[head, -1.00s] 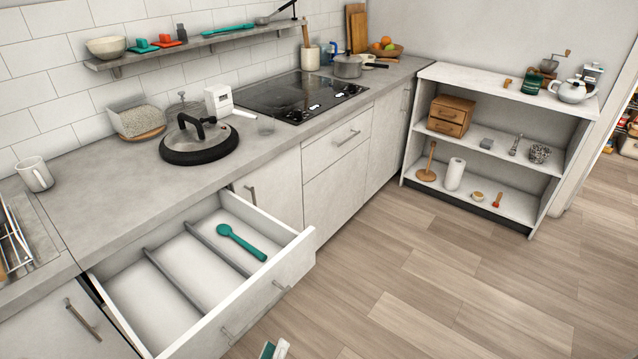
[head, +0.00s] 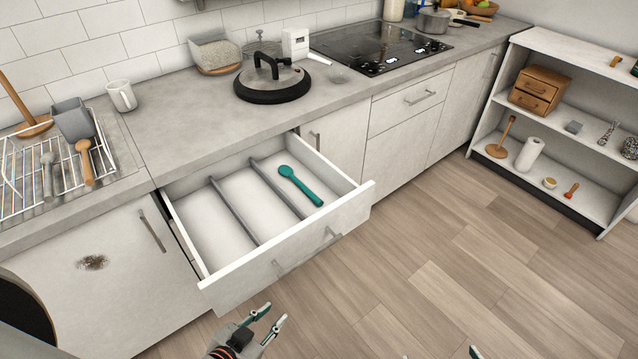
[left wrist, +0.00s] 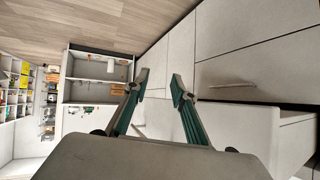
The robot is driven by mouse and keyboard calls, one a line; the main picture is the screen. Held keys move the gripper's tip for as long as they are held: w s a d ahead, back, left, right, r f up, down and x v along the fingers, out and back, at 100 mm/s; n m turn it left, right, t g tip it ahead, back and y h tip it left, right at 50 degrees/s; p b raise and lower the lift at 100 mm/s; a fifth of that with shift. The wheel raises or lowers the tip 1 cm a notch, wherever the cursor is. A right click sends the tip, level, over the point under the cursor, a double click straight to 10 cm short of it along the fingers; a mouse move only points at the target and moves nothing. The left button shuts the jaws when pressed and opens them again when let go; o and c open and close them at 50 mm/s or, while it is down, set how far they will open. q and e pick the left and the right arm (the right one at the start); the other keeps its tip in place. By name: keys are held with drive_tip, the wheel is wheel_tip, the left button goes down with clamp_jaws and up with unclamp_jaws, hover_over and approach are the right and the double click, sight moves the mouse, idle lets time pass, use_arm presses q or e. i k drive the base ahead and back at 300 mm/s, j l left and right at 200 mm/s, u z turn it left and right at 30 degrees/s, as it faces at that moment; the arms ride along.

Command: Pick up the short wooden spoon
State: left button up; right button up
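A short wooden spoon (head: 83,160) leans in the wire rack (head: 25,207) on the counter at the left of the head view. Its rounded end is up and its lower part is among the wires. A grey utensil (head: 48,172) stands just left of it. My left gripper (head: 274,314) is open and empty, low in front of the open drawer, far to the right of the rack and below it. Its spread fingers also show in the left wrist view (left wrist: 160,84). Of my right gripper (head: 440,354) only two separated fingertips show at the bottom edge.
An open drawer (head: 240,277) with a teal spoon (head: 300,186) juts out below the counter. A grey container (head: 72,118) stands in the rack behind the wooden spoon. A white mug (head: 122,96) and a lidded pan (head: 272,82) stand further right.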

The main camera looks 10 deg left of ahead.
sight(82, 146)
drive_tip(key=u, duration=1.85)
drive_tip(key=j+z, duration=0.15)
drive_tip(key=z, duration=0.25)
drive_tip(key=j+z, duration=0.15)
drive_tip(key=z, duration=0.3)
drive_tip(key=j+z, duration=0.2)
drive_tip(key=z, duration=0.2)
drive_tip(key=k+j+z, duration=0.1)
drive_tip(key=j+z, duration=0.2)
drive_tip(key=j, duration=0.15)
drive_tip(key=k+j+z, duration=0.1)
drive_tip(key=j+z, duration=0.25)
drive_tip(key=k+j, duration=0.15)
drive_tip(key=j, duration=0.2)
drive_tip(key=k+j+z, duration=0.15)
drive_tip(key=j, duration=0.2)
drive_tip(key=k+j, duration=0.1)
drive_tip(key=j, duration=0.25)
